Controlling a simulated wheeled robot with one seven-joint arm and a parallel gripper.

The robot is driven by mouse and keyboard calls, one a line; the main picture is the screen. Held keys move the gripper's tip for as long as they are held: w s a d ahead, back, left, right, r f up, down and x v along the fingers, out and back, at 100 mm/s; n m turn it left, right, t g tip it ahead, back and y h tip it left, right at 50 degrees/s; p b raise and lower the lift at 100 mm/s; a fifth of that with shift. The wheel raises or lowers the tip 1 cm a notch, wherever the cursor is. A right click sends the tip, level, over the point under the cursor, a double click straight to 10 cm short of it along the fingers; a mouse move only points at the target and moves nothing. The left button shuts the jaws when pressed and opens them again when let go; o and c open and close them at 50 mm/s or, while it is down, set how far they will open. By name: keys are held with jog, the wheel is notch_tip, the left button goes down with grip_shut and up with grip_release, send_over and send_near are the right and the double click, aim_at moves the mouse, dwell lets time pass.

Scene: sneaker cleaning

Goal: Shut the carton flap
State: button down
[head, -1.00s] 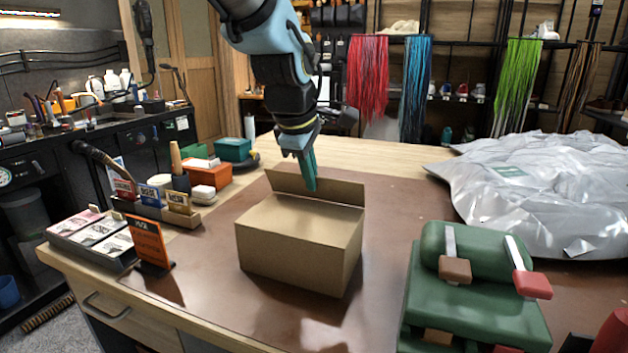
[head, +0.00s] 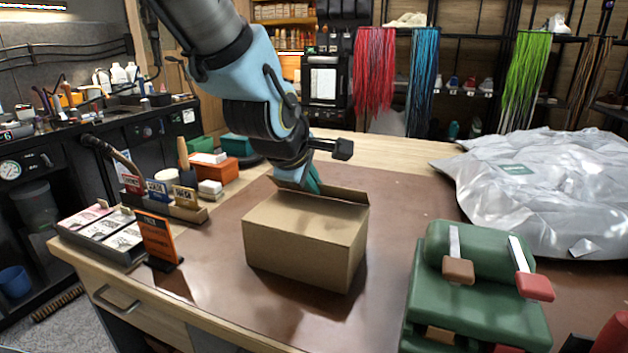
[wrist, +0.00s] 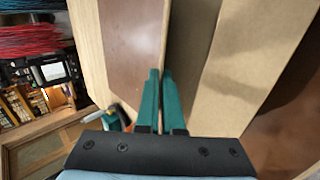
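The tan cardboard carton (head: 303,247) stands on the brown mat. Its flap (head: 345,196) stands raised along the far edge, and the flap's thin edge also shows in the wrist view (wrist: 167,30). My gripper (head: 313,185) is at the middle of the flap in the head view, where my arm covers part of it. In the wrist view its teal fingers (wrist: 160,75) are close together, with only a narrow gap, and their tips line up with the flap's edge. I cannot tell whether the flap lies between them or only touches them.
A green padded stand (head: 475,290) with brushes is at the front right. A crumpled silver sheet (head: 550,190) lies behind it. A card tray (head: 107,238) and an orange sign (head: 158,240) are at left. The mat around the carton is mostly clear.

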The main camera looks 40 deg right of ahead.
aim_at(310, 212)
jog(key=shift+a+f, duration=0.1)
jog(key=shift+a, duration=0.05)
jog(key=shift+s+a+f+t+h+b, duration=0.2)
jog(key=shift+f+t+h+b, duration=0.3)
jog(key=shift+h+b, duration=0.4)
jog(key=b, duration=0.1)
jog(key=f+b, duration=0.1)
jog(key=b, duration=0.1)
jog(key=shift+a+t+h, duration=0.2)
jog(key=shift+t+h, duration=0.1)
jog(key=shift+h, duration=0.1)
jog(key=h+b, duration=0.1)
jog(key=b, duration=0.3)
jog(key=shift+s+a+f+t, duration=0.1)
jog(key=shift+s+f+t, duration=0.1)
jog(key=shift+t, duration=0.1)
jog(key=shift+b, duration=0.75)
jog(key=shift+r+h+b, duration=0.1)
jog(key=shift+h+b, duration=0.3)
jog(key=c, duration=1.1)
grip_release()
jog(key=shift+o, duration=0.2)
jog(key=shift+a, duration=0.1)
